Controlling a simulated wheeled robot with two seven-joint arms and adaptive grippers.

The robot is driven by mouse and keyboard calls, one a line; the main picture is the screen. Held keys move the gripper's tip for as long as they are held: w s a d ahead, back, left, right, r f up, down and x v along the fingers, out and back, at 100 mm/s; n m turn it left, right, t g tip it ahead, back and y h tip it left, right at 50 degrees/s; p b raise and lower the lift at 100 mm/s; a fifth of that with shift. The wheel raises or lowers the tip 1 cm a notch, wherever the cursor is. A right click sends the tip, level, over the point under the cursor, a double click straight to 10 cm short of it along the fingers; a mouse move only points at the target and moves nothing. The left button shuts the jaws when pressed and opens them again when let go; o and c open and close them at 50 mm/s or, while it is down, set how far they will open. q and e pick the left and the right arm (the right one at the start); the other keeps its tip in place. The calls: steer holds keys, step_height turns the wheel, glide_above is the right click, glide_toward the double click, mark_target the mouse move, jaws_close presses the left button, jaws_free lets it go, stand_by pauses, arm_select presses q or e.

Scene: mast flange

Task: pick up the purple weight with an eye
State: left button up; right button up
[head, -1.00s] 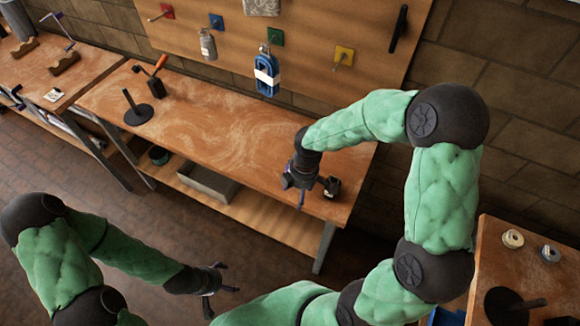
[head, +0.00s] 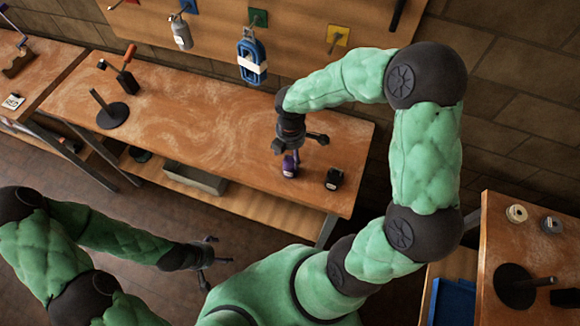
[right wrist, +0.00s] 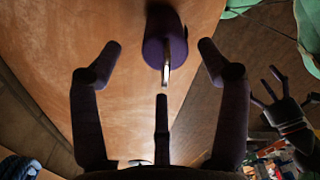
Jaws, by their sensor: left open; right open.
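The purple weight (head: 290,166) stands near the front edge of the middle workbench, directly below my right gripper. My left gripper (head: 212,256) is open and empty, low over the floor in front of the bench.
A black weight (head: 334,179) stands to the right of the purple one. A black post on a round base (head: 113,115) is at the bench's left. The bench middle is clear.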

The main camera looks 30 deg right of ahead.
mark_target(291, 161)
steer(key=shift+s+f, duration=0.2)
steer(key=shift+f, duration=0.35)
step_height(291, 161, down, 4)
steer(key=shift+a+f+b, duration=0.1)
steer(key=shift+a+b, duration=0.05)
steer(key=shift+b, duration=0.6)
jaws_close()
